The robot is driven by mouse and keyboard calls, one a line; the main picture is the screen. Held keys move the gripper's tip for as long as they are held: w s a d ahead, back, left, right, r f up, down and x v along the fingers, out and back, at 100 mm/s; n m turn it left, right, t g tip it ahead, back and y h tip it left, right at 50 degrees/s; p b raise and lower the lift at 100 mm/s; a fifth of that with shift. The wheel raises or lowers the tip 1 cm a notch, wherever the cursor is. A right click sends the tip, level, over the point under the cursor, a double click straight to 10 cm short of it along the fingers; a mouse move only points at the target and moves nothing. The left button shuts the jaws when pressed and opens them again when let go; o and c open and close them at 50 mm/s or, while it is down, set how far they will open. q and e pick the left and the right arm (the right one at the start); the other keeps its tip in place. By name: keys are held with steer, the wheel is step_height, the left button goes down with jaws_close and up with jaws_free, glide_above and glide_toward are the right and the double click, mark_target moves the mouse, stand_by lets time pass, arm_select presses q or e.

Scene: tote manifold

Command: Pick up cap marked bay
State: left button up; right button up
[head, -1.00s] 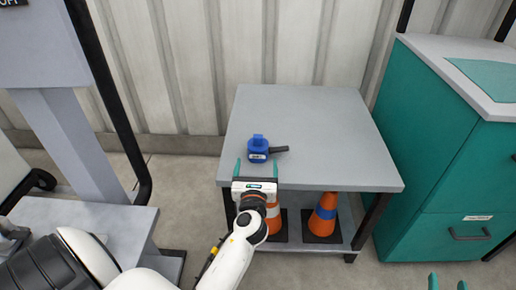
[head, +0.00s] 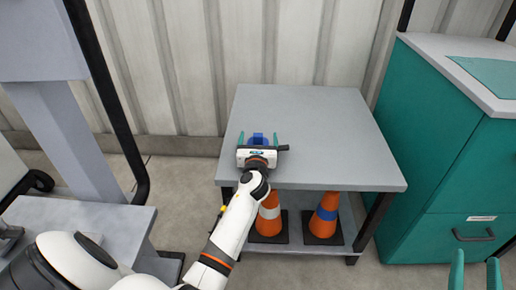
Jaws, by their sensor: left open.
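A blue cap (head: 258,138) sits on the grey table top (head: 320,140), left of its middle. A dark handle or bar (head: 284,148) sticks out to its right. My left gripper (head: 258,138) is open, with its two green fingers on either side of the blue cap. The gripper body hides the near part of the cap, and its label cannot be seen now. I cannot tell whether the fingers touch it. My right gripper (head: 475,272) shows only as two green fingertips, apart, at the bottom right edge.
Orange cones (head: 323,216) stand on the shelf under the table. A green cabinet (head: 440,150) with a grey top stands close on the right. A corrugated wall (head: 300,45) is behind. The right half of the table top is clear.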

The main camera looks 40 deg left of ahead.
arm_select(q)
steer(key=c, duration=1.2)
steer(key=shift+o, duration=0.2)
steer(key=shift+r, duration=0.15)
